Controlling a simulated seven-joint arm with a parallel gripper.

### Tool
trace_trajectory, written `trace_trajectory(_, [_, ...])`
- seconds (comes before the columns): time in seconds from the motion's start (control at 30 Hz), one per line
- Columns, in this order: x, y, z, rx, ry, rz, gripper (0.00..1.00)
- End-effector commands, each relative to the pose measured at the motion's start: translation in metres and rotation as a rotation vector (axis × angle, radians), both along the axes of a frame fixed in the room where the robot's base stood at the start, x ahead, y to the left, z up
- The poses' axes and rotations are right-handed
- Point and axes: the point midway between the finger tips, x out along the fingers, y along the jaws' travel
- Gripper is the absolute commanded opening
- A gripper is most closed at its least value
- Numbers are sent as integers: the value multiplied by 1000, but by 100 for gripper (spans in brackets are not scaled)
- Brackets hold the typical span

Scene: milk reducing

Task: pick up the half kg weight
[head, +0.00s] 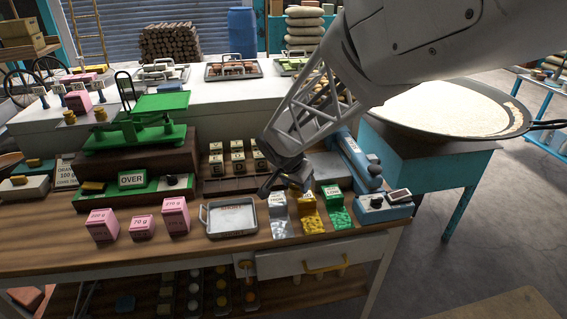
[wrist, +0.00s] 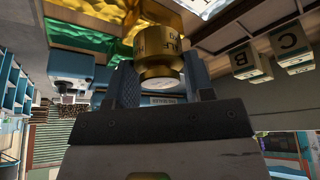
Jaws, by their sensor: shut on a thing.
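The brass half kg weight (wrist: 158,58) shows in the wrist view, a gold cylinder with a narrower neck and partly readable lettering. My gripper (wrist: 164,84) is shut on it, with one dark finger on each side. Whether the weight touches the surface below is not clear.
Pink blocks (head: 176,216) stand at left. Lettered blocks (head: 237,158) stand behind, near a green balance scale (head: 135,135). A blue device (head: 358,165) is at right.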

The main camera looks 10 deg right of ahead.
Motion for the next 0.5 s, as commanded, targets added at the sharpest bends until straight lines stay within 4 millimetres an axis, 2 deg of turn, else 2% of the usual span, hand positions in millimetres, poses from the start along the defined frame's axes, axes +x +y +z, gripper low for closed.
trace_trajectory(0.2, [-19,0,3,0,-1,0,7])
trace_trajectory(0.5, [-30,-1,3,0,0,0,7])
